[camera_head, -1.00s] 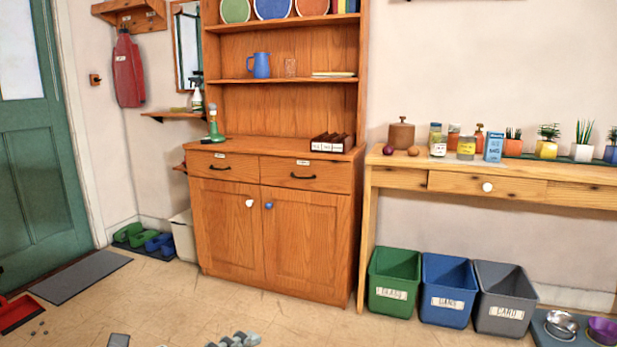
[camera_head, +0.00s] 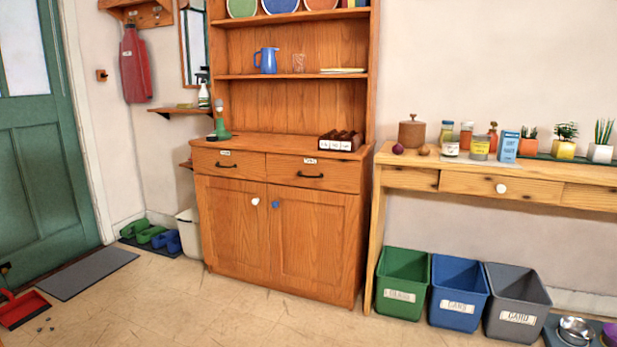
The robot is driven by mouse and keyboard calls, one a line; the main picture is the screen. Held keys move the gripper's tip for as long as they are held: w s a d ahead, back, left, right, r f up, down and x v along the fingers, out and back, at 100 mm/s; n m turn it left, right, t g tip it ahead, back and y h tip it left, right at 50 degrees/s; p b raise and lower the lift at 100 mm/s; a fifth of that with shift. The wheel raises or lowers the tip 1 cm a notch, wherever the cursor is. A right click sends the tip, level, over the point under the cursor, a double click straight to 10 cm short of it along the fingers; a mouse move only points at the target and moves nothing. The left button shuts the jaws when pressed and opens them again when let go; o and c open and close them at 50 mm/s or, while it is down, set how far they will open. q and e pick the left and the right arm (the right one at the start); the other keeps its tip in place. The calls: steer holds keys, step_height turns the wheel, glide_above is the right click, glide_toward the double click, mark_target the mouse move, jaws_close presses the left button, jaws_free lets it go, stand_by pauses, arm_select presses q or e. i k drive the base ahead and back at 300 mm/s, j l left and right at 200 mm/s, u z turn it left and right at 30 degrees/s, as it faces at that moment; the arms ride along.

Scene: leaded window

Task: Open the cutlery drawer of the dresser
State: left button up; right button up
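The wooden dresser (camera_head: 322,237) stands against the back wall, a little left of the middle. It has two shut drawers side by side under its worktop. The left drawer (camera_head: 246,167) and the right drawer (camera_head: 339,176) each have a dark bar handle. Each has a small white label above the handle, too small to read. Below are two shut cupboard doors, one with a white knob (camera_head: 255,201) and one with a blue knob (camera_head: 276,204). Neither of my grippers is in view.
A small dark rack (camera_head: 340,141) and a green object (camera_head: 220,128) stand on the dresser top. A pine side table (camera_head: 470,185) stands close on the right, above green, blue and grey bins (camera_head: 460,290). The floor (camera_head: 180,310) in front of the dresser is clear.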

mark_target(319, 172)
steer(key=i+l, duration=0.1)
steer(key=i, duration=0.4)
steer(key=i+l, duration=0.1)
steer(key=i, duration=0.35)
steer(key=i+l, duration=0.1)
steer(key=i, duration=0.4)
